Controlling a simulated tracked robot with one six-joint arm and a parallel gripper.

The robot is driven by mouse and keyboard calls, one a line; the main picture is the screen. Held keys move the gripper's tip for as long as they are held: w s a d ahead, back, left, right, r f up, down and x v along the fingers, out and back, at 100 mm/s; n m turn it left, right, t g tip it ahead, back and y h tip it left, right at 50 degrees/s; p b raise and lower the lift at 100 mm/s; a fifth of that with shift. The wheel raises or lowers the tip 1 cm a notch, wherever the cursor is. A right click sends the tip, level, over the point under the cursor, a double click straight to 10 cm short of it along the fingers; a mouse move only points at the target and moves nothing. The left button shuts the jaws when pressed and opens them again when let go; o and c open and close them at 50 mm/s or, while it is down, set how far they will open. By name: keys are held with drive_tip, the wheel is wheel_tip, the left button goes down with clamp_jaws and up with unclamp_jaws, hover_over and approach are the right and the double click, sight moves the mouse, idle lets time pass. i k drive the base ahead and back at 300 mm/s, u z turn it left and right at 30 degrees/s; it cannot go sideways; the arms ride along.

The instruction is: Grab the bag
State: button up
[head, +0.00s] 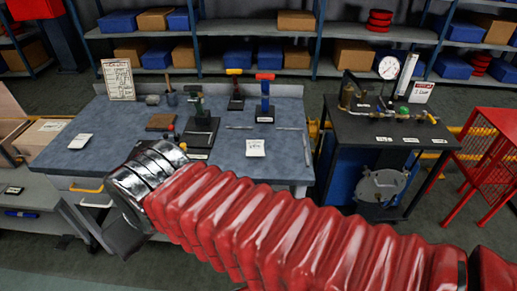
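I cannot make out a bag anywhere in the head view. My arm, in a ribbed red sleeve, crosses the lower part of the view from the right. It ends in a shiny metal collar, with the dark end of my gripper (122,238) below it, in front of the workbench. The fingers do not show clearly, so I cannot tell whether they are open or shut or hold anything. My arm hides part of the bench front and the floor.
A grey-blue workbench (262,178) holds tools on stands, a white card (256,148) and a framed sheet (118,79). A black test stand (345,127) with a gauge (388,67) is right of it. A red mesh frame (487,150) stands far right. Shelves with boxes line the back.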

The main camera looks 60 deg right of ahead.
sight(254, 148)
drive_tip(key=i, duration=1)
